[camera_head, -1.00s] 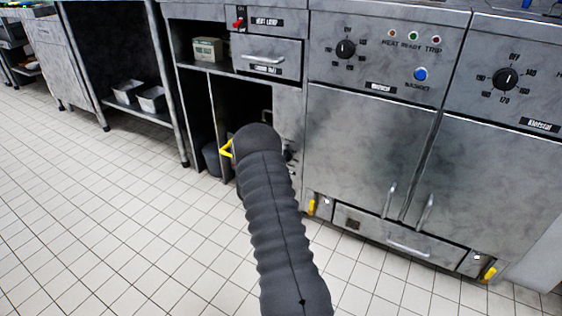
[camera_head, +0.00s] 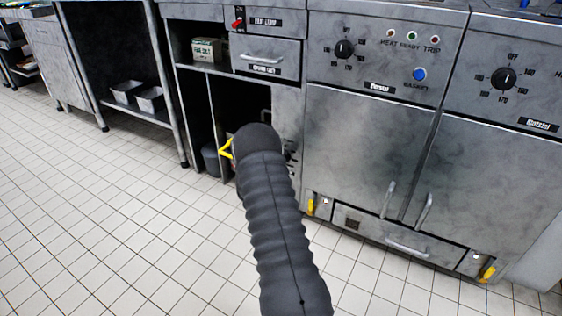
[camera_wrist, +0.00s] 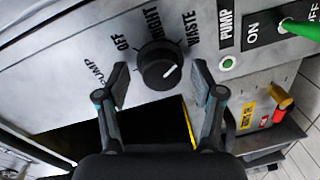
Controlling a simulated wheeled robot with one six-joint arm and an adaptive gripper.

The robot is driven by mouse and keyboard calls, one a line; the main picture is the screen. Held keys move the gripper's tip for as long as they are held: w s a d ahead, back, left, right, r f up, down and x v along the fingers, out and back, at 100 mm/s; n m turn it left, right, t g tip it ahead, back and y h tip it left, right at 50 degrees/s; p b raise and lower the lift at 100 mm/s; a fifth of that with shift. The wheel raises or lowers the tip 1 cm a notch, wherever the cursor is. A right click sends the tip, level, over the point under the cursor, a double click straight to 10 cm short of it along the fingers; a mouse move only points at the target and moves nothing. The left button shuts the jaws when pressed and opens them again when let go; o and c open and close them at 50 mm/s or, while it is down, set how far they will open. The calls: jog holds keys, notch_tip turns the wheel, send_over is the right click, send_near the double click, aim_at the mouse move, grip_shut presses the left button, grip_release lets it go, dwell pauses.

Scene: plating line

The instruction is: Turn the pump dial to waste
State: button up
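The pump dial (camera_wrist: 159,64) is a round black knob with a white pointer line, on a grey metal panel in the wrist view. The labels OFF, RIGHT and WASTE arc around its upper side, with PUMP to the left. The white line lies on the knob's right lower part, slanting up and right towards the WASTE side. My gripper (camera_wrist: 162,84) is open, with one finger on each side of the dial; contact cannot be told. In the head view my dark arm hides the gripper and the dial.
A pump ON/OFF switch plate (camera_wrist: 252,32) with a green lever (camera_wrist: 302,29) and a green light (camera_wrist: 228,63) sit right of the dial. A red-ended handle (camera_wrist: 282,98) is lower right. A dark cabinet opening (camera_head: 240,100) lies behind my arm. The tiled floor (camera_head: 90,220) is clear at left.

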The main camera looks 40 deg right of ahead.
jog(key=shift+a, duration=0.1)
jog(key=v, duration=1.1)
jog(key=shift+s+a, duration=0.2)
jog(key=shift+a, duration=0.2)
